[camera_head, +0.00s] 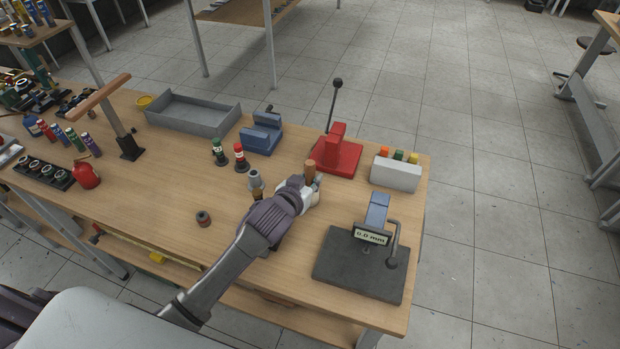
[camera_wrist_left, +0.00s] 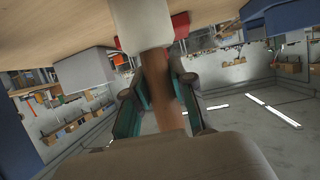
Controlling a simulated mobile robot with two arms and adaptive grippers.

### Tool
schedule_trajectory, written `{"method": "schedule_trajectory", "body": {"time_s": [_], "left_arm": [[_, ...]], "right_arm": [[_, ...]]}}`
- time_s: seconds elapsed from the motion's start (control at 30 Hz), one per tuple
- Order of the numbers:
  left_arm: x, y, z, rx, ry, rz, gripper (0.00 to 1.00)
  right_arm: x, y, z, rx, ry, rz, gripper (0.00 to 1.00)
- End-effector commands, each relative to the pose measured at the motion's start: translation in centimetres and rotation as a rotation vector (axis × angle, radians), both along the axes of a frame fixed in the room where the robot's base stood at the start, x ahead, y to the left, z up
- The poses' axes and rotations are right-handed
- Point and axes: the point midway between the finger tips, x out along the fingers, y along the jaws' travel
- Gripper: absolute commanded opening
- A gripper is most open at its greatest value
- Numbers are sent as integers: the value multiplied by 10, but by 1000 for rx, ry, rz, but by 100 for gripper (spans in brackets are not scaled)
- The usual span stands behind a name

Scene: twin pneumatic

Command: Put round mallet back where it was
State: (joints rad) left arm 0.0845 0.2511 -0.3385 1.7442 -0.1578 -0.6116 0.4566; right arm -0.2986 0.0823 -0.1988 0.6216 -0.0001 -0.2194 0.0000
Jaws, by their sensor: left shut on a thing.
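My left gripper (camera_head: 307,184) is over the front right part of the workbench, shut on the round mallet. The mallet's brown wooden handle (camera_head: 310,167) sticks up out of the gripper in the head view. In the left wrist view the handle (camera_wrist_left: 160,92) lies between the two teal-padded fingers of the gripper (camera_wrist_left: 160,108). A pale mallet head (camera_wrist_left: 142,24) is at the handle's far end, towards the tabletop. In the head view the head is hard to tell from the pale gripper. My right gripper is not in view.
Close by are a red press (camera_head: 337,150), a pale block with coloured tops (camera_head: 396,174), a dark gauge stand (camera_head: 360,268) and a blue vise (camera_head: 261,134). Red and green small bottles stand left, before a grey tray (camera_head: 193,116).

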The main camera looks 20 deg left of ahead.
Motion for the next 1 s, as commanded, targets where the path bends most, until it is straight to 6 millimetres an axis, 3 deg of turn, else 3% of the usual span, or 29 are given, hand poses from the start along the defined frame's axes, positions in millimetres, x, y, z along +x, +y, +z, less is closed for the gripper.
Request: {"method": "schedule_trajectory", "body": {"time_s": [0.1, 0.13, 0.27, 0.63, 0.77, 1.0], "left_arm": [[1, 0, -1, -2, -4, -1, 0], [0, 0, -3, -1, 1, 0, 27], [0, 0, -3, 0, 1, 0, 49], [-1, 0, 2, 0, 0, 0, 49], [-18, 2, 6, -1, 1, -1, 49], [-66, 7, 26, 0, 0, -1, 49]], "right_arm": [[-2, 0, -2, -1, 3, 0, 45], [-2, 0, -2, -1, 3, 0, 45], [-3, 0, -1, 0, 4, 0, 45], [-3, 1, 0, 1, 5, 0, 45], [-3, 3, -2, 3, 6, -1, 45], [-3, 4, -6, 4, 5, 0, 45]]}}
